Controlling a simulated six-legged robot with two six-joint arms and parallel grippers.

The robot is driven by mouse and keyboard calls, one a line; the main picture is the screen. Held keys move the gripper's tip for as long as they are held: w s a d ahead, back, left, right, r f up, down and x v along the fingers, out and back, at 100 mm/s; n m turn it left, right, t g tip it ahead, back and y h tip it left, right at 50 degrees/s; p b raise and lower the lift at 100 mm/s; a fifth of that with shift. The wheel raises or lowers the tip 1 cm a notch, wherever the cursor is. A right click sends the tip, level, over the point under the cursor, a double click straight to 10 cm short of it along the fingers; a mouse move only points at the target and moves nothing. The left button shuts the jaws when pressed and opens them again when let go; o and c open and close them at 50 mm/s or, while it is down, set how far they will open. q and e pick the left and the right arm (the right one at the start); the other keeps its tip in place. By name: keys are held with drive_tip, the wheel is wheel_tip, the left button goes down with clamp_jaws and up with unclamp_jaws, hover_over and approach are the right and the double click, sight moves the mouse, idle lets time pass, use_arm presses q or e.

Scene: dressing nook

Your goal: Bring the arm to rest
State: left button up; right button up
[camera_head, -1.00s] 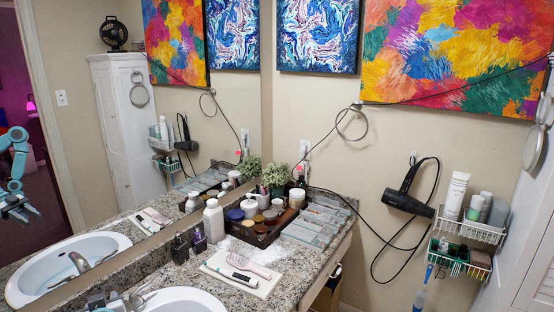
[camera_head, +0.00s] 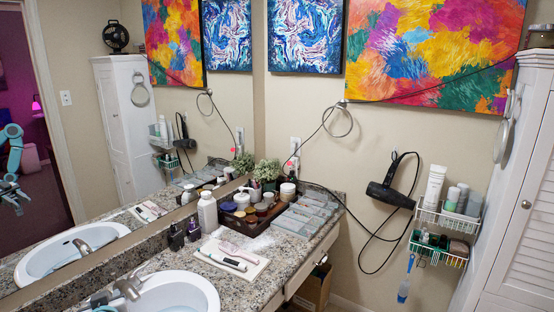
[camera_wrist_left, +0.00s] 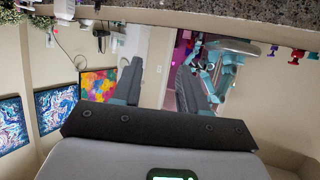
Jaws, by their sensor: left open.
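My left gripper (camera_wrist_left: 160,70) shows in the left wrist view with its two dark fingers apart and nothing between them. That view is turned upside down, with the granite counter edge along its top. In the head view a small teal part of mine shows at the bottom edge, beside the sink faucet; its fingers cannot be made out. A teal arm shows at the left edge of the head view, seemingly as a reflection in the mirror (camera_head: 95,205). My right gripper cannot be identified in either view.
The granite counter (camera_head: 230,290) holds a white sink (camera_head: 190,285), a faucet (camera_head: 130,286), a white towel (camera_head: 245,268) with brushes, a white bottle (camera_head: 207,214) and a tray of jars. A hair dryer (camera_head: 385,193) and wire baskets (camera_head: 440,250) hang on the right wall.

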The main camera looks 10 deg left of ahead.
use_arm(q)
drive_tip(key=s+d+f+m+g+h+b, duration=0.2)
drive_tip(key=s+d+f+h+b, duration=0.15)
drive_tip(key=d+f, duration=0.9)
drive_tip(key=s+d+f+m+g+h+b, duration=0.15)
drive_tip(key=s+d+f+h, duration=0.3)
drive_tip(key=d+f, duration=0.75)
drive_tip(key=s+d+f+m+g+h+b, duration=0.1)
drive_tip(key=s+d+f+g+h, duration=0.1)
drive_tip(key=s+d+f, duration=0.3)
drive_tip(key=s+d+f+m+g+h+b, duration=0.1)
drive_tip(key=s+d+f+g, duration=0.3)
drive_tip(key=s+f, duration=0.4)
drive_tip(key=s+d+h+b, duration=0.1)
drive_tip(key=s, duration=0.3)
drive_tip(key=shift+s+f+h, duration=0.15)
drive_tip(key=shift+f+h, duration=0.15)
